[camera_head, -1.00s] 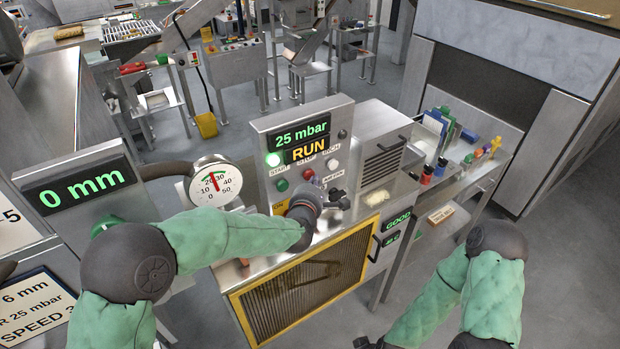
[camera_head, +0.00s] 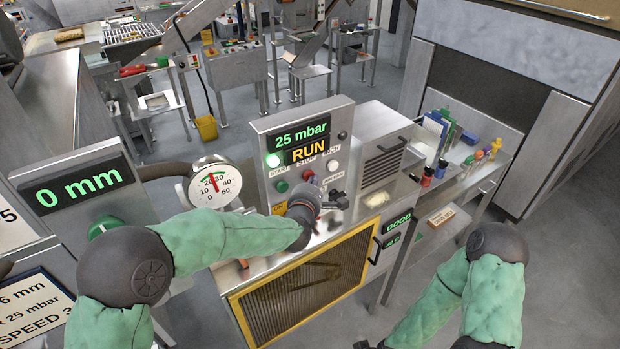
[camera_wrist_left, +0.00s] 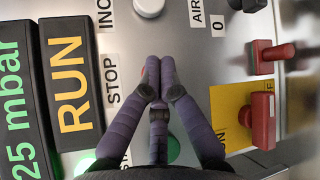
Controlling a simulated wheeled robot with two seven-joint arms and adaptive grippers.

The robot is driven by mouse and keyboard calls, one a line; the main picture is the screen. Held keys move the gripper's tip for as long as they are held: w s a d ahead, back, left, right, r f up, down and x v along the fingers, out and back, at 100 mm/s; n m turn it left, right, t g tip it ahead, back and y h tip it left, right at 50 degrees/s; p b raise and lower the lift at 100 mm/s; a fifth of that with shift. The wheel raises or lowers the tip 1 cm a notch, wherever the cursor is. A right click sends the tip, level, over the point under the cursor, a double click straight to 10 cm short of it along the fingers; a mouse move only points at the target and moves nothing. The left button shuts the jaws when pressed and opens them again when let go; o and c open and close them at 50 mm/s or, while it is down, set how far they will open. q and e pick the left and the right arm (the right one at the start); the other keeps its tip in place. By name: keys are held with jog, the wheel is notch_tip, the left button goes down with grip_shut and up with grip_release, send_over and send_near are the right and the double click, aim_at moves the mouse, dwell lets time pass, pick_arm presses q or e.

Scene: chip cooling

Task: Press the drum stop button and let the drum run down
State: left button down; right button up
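The control panel (camera_head: 262,150) shows "25 mbar" and "RUN" (camera_head: 307,150) on lit displays. Below them are a green button (camera_head: 282,186), the red stop button (camera_head: 308,175) and a white button (camera_head: 332,165). My left gripper (camera_head: 312,186) is in front of the panel at the red button. In the left wrist view its fingers (camera_wrist_left: 154,66) are together and empty, beside the STOP label (camera_wrist_left: 112,80). They hide nearly all of the red button; I cannot tell whether they touch it. My right gripper (camera_head: 366,344) barely shows at the bottom edge. The drum is not clearly seen.
A round dial gauge (camera_head: 214,184) and a "0 mm" display (camera_head: 78,190) stand left of the panel. Red handles (camera_wrist_left: 263,118) sit to the right in the left wrist view. A yellow-framed grille (camera_head: 305,278) is below. Bottles and blocks stand on the right bench (camera_head: 455,185).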

pick_arm(q)
jog(key=shift+w+a, duration=0.15)
jog(key=shift+w, duration=0.1)
jog(key=shift+s, duration=0.1)
dwell(0.6)
jog(key=shift+s+d+b, duration=0.4)
jog(key=shift+s+d, duration=0.1)
jog(key=shift+s, duration=0.15)
jog(key=s+d, duration=0.1)
jog(key=s, duration=0.1)
jog(key=s+d, duration=0.2)
dwell(0.4)
dwell(0.7)
